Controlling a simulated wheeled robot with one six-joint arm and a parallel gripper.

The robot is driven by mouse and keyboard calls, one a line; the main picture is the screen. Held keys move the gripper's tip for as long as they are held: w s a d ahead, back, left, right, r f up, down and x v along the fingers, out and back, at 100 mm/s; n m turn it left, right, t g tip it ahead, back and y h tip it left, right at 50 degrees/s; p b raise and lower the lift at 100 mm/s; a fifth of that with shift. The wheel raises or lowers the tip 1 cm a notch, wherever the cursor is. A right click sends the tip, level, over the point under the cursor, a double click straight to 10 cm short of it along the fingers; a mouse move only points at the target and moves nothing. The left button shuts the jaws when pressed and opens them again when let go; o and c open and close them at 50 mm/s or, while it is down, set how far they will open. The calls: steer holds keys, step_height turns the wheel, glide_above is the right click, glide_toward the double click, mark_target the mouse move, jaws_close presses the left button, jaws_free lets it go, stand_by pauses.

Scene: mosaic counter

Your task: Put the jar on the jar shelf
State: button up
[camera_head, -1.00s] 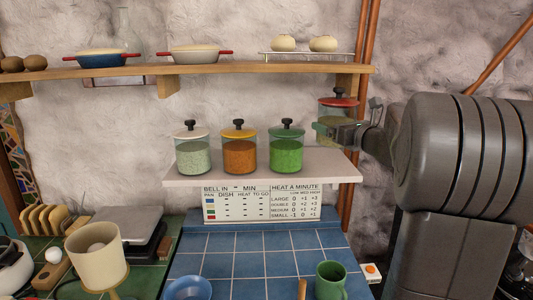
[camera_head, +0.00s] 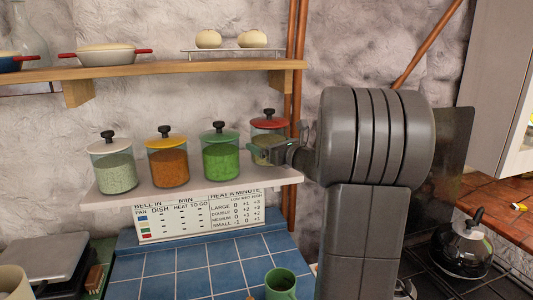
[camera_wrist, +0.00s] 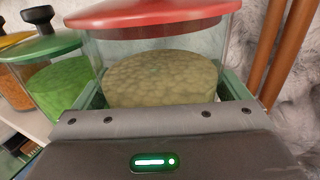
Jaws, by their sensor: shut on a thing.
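A clear jar with a red lid (camera_head: 269,122) and pale green contents is at the right end of the jar shelf (camera_head: 185,190). My gripper (camera_head: 268,150) is shut on this jar, with its fingers on either side of the lower body. The wrist view shows the red-lidded jar (camera_wrist: 155,75) upright between the fingers. The jar's base is hidden by my gripper, so I cannot tell whether it touches the shelf. To its left on the shelf stand a green-lidded jar (camera_head: 221,160), an orange-lidded jar (camera_head: 168,168) and a white-lidded jar (camera_head: 115,172).
A wooden shelf (camera_head: 200,71) with pans and a rack of buns runs above. Copper pipes (camera_head: 295,80) rise just right of the jar. Below are a sign (camera_head: 200,217), blue tiles (camera_head: 190,263) and a green mug (camera_head: 281,284). A kettle (camera_head: 463,248) stands at right.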

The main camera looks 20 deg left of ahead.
steer(key=shift+f, duration=1.15)
steer(key=o, duration=1)
steer(key=shift+f, duration=0.25)
steer(key=shift+o, duration=0.2)
steer(key=shift+r, duration=0.1)
steer(key=shift+r, duration=0.15)
steer(key=b+v, duration=0.2)
steer(key=v, duration=1)
steer(key=shift+w, duration=0.1)
